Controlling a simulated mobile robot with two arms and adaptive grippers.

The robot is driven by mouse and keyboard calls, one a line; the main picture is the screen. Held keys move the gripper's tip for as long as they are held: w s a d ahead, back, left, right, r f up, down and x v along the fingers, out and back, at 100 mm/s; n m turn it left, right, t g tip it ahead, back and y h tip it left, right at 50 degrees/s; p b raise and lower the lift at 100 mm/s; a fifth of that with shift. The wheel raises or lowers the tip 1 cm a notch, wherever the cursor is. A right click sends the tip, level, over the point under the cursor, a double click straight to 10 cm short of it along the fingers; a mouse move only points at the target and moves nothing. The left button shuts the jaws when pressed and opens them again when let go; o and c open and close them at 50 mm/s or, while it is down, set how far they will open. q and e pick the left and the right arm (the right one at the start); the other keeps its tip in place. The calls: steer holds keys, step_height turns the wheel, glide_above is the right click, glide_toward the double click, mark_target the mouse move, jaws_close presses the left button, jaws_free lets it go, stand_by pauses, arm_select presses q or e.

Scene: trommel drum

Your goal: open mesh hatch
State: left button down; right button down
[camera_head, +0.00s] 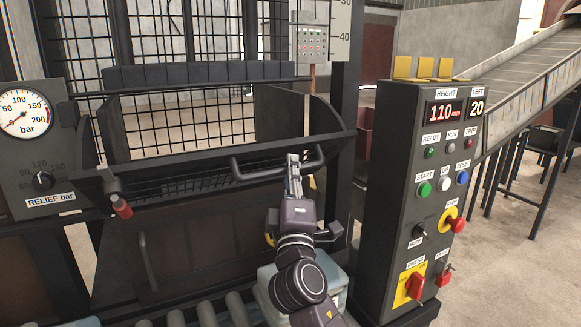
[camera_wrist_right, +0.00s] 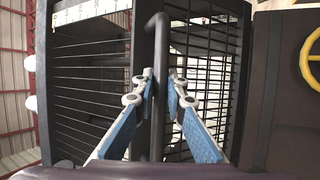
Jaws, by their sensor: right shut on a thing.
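The mesh hatch (camera_head: 190,184) is a dark framed grid low on the press front, in the middle left of the head view. It looks tilted outward, with side plates and an opening above it; I cannot tell its exact angle. Its black bar handle (camera_head: 250,175) runs along the front edge. My right gripper (camera_head: 293,163) is shut on the handle near its right part. In the right wrist view the handle (camera_wrist_right: 157,45) passes between the two blue-padded fingers of the gripper (camera_wrist_right: 157,88). My left gripper is not in view.
A control console (camera_head: 395,180) with buttons stands close right of my right arm. A red-gripped lever (camera_head: 121,207) sits left of the handle. A pressure gauge (camera_head: 24,112) is at the far left. Rollers (camera_head: 205,310) lie below. A conveyor (camera_head: 525,75) stands at back right.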

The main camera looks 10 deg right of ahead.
steer(key=shift+f, duration=0.1)
steer(key=c, duration=1.9)
jaws_free()
steer(key=shift+w, duration=0.1)
steer(key=shift+c, duration=0.2)
steer(key=v, duration=1.2)
